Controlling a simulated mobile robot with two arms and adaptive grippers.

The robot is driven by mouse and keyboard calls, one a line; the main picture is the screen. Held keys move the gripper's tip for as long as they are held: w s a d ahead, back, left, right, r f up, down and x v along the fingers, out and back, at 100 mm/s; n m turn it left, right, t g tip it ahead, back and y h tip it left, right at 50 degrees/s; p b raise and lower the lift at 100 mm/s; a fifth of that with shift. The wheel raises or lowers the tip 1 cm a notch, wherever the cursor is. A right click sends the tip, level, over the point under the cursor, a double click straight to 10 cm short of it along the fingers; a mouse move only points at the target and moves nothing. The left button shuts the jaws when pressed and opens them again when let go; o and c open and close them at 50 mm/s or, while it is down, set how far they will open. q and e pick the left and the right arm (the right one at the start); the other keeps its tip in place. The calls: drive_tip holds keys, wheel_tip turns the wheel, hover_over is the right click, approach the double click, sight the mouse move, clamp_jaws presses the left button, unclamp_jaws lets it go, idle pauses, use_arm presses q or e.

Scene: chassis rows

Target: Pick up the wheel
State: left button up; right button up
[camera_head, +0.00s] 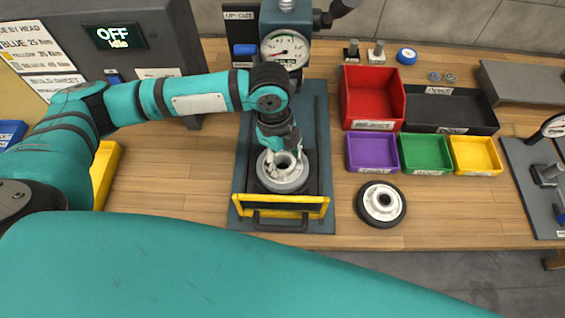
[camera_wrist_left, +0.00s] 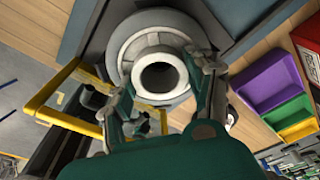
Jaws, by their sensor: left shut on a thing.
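A wheel (camera_head: 268,181) with a grey rim and dark tyre sits on the blue press base (camera_head: 322,130), behind the yellow-framed guard (camera_head: 240,205). My left gripper (camera_head: 283,158) is directly over this wheel, pointing down, shut on its raised hub. In the left wrist view the fingers (camera_wrist_left: 163,95) are on both sides of the round hub of the wheel (camera_wrist_left: 124,44). A second wheel (camera_head: 371,205), with a white rim and black tyre, lies flat on the wooden table to the right. My right gripper is not in view.
A red bin (camera_head: 373,88), a black tray (camera_head: 450,108), and purple (camera_head: 372,150), green (camera_head: 426,150) and yellow (camera_head: 475,152) bins stand at the right. A gauge (camera_head: 285,49) stands behind the press base. Bare table surrounds the second wheel.

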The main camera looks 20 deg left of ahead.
use_arm(q)
drive_tip(key=shift+r, duration=0.1)
wheel_tip(320, 180, up, 10)
drive_tip(key=shift+b, duration=0.35)
wheel_tip(320, 180, up, 3)
drive_tip(key=p, duration=0.4)
drive_tip(key=shift+p, duration=0.3)
idle(0.3)
